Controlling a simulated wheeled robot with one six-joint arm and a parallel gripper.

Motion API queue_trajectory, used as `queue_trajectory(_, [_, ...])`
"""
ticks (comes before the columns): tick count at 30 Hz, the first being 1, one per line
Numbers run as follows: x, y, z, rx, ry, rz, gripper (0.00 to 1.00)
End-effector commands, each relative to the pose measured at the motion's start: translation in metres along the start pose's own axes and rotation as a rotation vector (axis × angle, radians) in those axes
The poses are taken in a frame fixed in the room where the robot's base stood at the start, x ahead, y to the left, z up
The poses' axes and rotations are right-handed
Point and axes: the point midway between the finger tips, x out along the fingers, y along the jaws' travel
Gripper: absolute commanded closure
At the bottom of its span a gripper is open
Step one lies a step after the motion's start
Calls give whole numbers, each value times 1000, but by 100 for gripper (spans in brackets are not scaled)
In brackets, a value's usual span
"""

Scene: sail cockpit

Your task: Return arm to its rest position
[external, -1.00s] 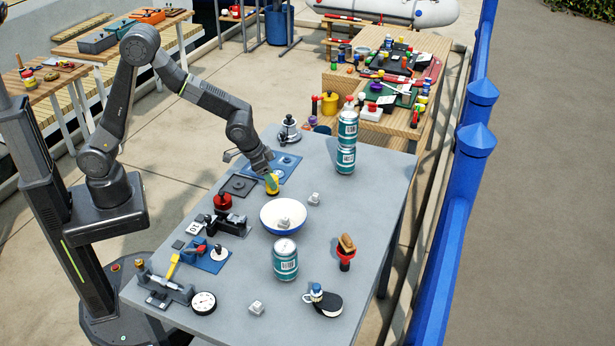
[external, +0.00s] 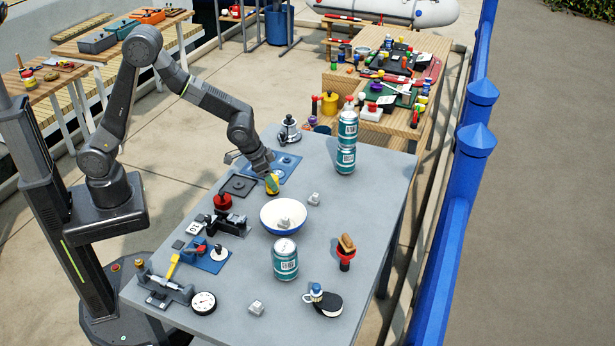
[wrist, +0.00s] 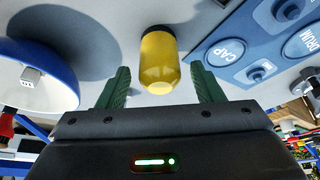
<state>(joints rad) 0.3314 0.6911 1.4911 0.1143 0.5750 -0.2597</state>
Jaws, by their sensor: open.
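My gripper (wrist: 160,92) is open, with its two dark green fingers apart in the wrist view. A yellow cylinder (wrist: 160,60) with a dark band at its far end stands ahead of and between the fingers, with gaps on both sides. In the external view my arm reaches over the grey table, and my gripper (external: 268,172) is just above and behind the yellow cylinder (external: 272,188). The fingers are hard to make out there.
A blue-rimmed white bowl (external: 283,216) stands close beside the cylinder. A blue board (wrist: 255,55) marked CAP and DRUM lies on the other side. Air above the table is clear.

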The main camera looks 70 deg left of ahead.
Motion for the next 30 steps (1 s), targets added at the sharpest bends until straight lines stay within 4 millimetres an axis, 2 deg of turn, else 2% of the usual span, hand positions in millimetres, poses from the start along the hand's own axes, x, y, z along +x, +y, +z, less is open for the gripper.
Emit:
queue_trajectory(6, [40,0,3,0,-2,0,40])
queue_trajectory(7, [28,0,-2,0,2,1,40])
queue_trajectory(22, [-65,1,-40,0,5,1,40])
queue_trajectory(30, [-66,58,-29,112,-3,47,40])
